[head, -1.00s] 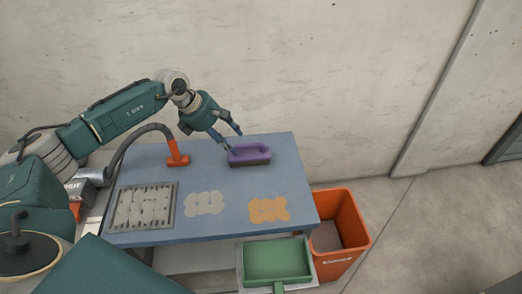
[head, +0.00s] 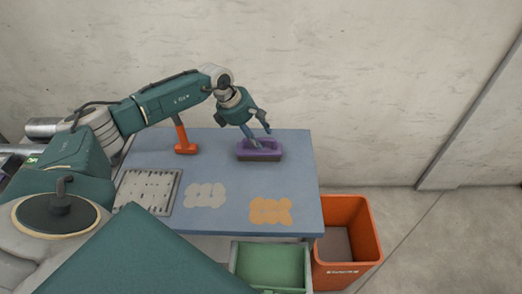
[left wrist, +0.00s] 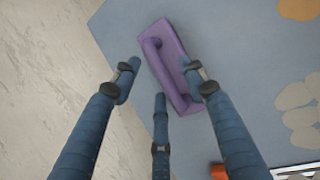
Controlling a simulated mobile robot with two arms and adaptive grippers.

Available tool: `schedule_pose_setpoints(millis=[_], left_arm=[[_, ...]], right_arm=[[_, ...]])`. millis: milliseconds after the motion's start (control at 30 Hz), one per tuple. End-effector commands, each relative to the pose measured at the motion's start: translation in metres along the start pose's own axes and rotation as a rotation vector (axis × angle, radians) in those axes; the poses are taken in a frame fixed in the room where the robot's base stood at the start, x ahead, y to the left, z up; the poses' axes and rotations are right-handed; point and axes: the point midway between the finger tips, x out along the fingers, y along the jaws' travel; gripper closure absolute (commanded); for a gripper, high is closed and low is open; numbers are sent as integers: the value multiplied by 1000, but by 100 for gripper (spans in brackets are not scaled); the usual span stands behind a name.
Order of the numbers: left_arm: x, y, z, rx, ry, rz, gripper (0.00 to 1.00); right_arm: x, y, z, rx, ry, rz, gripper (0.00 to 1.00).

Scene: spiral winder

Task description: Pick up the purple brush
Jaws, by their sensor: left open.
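The purple brush (head: 272,152) lies on the blue-grey table (head: 225,165) near its back edge. It has a raised handle and a dark underside. My left gripper (head: 262,138) is open just above the brush, and one finger overlaps it in the head view. In the left wrist view, the open fingers (left wrist: 160,76) spread around the brush (left wrist: 174,48), with one finger to its left, one over its right side and one at its lower end. I cannot tell whether any finger touches it. My right gripper is out of view.
An orange nozzle tool (head: 185,148) stands left of the brush. A slotted grey plate (head: 175,193), pale discs (head: 205,195) and orange discs (head: 270,210) lie nearer. A green tray (head: 270,266) and an orange bin (head: 368,235) are at the front right. A concrete wall (head: 380,80) stands behind.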

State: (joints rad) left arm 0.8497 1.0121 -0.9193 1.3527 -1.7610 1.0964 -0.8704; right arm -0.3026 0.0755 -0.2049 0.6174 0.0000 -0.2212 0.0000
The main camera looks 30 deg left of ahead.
Motion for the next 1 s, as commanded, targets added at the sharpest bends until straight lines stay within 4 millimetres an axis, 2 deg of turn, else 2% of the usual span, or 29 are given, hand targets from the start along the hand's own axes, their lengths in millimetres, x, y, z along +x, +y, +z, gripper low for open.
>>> schedule_pose_setpoints(millis=[33, 133, 367, 467, 600, 733, 1000], left_arm=[[11, -4, -1, 1, 0, -4, 57], [23, -8, -2, 2, -1, -4, 57], [24, -8, -2, 3, -2, -3, 57], [24, -8, -2, 3, -2, -3, 73], [24, -8, -2, 3, -2, -3, 100], [24, -8, -2, 3, -2, -3, 100], [23, -7, -1, 3, -2, -3, 100]], right_arm=[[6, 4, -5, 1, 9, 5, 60], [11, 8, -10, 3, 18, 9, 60], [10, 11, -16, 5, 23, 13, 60], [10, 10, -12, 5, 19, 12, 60], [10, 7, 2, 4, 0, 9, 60], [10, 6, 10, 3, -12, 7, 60], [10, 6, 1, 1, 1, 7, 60]])
